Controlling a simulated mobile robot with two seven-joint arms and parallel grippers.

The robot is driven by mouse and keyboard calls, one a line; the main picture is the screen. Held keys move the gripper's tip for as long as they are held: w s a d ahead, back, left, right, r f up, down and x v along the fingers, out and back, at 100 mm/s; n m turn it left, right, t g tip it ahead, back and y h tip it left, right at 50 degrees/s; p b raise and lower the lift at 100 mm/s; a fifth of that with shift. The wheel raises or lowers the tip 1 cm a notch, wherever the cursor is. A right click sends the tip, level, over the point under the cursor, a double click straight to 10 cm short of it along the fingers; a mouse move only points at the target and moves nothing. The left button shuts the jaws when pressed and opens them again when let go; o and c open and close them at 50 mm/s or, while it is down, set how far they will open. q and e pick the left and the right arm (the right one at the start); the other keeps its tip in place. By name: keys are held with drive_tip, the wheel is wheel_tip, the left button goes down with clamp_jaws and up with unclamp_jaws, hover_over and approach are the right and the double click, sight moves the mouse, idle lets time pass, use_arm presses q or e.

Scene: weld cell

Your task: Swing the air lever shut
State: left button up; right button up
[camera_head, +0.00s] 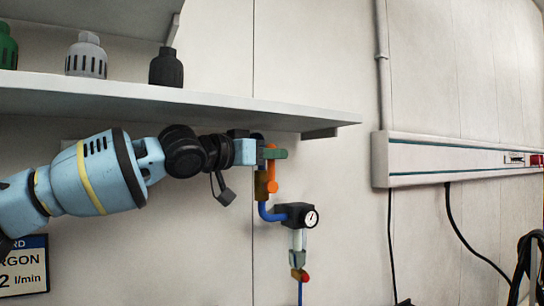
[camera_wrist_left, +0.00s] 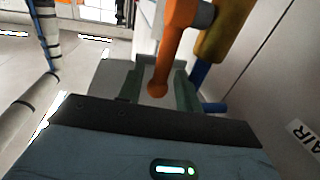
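The orange air lever (camera_head: 272,176) sits on a brass valve (camera_head: 262,188) on the wall pipe, below the shelf's underside. It runs upright, its upper part at the fingers of my left gripper (camera_head: 277,154). In the left wrist view the lever (camera_wrist_left: 178,40) reaches in from the brass valve (camera_wrist_left: 225,32), and its rounded tip lies between the two green fingers of my left gripper (camera_wrist_left: 158,84). The fingers are open, with a gap showing on each side of the lever. My right gripper is not in view.
Below the valve are a blue hose (camera_head: 267,213) and a regulator with a gauge (camera_head: 311,218). A wall trunking (camera_head: 455,157) with hanging cables is at the right.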

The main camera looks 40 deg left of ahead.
use_arm(q)
drive_tip(key=shift+w, duration=0.4)
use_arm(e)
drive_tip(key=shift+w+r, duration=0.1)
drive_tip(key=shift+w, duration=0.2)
use_arm(q)
drive_tip(key=c, duration=0.6)
clamp_jaws()
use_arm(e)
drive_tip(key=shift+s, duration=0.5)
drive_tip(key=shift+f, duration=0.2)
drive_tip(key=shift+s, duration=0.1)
